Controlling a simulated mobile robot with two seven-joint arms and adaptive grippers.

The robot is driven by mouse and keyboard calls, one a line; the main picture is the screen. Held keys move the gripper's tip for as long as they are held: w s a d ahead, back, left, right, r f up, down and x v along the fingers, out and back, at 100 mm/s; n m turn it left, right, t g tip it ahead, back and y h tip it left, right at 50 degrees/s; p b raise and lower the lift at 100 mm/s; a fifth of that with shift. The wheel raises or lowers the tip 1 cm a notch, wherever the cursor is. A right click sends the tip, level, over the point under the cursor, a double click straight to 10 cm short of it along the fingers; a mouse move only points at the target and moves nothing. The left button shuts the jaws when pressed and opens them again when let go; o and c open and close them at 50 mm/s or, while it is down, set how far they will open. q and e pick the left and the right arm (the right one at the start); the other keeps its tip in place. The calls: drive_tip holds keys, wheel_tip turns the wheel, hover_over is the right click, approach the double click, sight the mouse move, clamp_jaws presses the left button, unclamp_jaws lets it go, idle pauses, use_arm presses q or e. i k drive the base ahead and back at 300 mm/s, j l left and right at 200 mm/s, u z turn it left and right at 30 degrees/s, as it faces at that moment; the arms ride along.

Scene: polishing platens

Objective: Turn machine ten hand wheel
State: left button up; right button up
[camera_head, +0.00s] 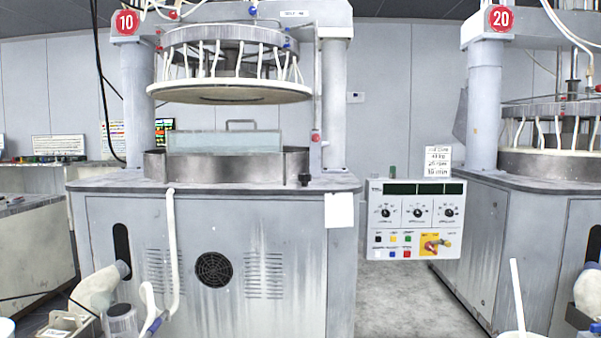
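Machine ten (215,250) stands at left centre, marked by a red round 10 sign (126,22) on its left column. Its ringed upper head (225,92) hangs above a lower metal basin (165,165), with a clear gap between them. A clear panel with a handle (225,142) stands at the basin. A small dark knob (304,180) sits at the deck's front right; I cannot tell whether it is the hand wheel. No other hand wheel is clearly visible. Neither of my grippers can be made out.
A control panel (415,220) with dials and a red-yellow switch (433,244) is right of machine ten. Machine 20 (480,230) stands farther right, with open floor (410,305) between. Beige pipe (95,290) and a clear-walled container (121,320) crowd the lower left.

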sight(304, 178)
drive_tip(key=i+j, duration=0.15)
drive_tip(key=i, duration=0.35)
drive_tip(key=i+l, duration=0.5)
drive_tip(key=l, duration=0.15)
drive_tip(key=i+j+u, duration=0.05)
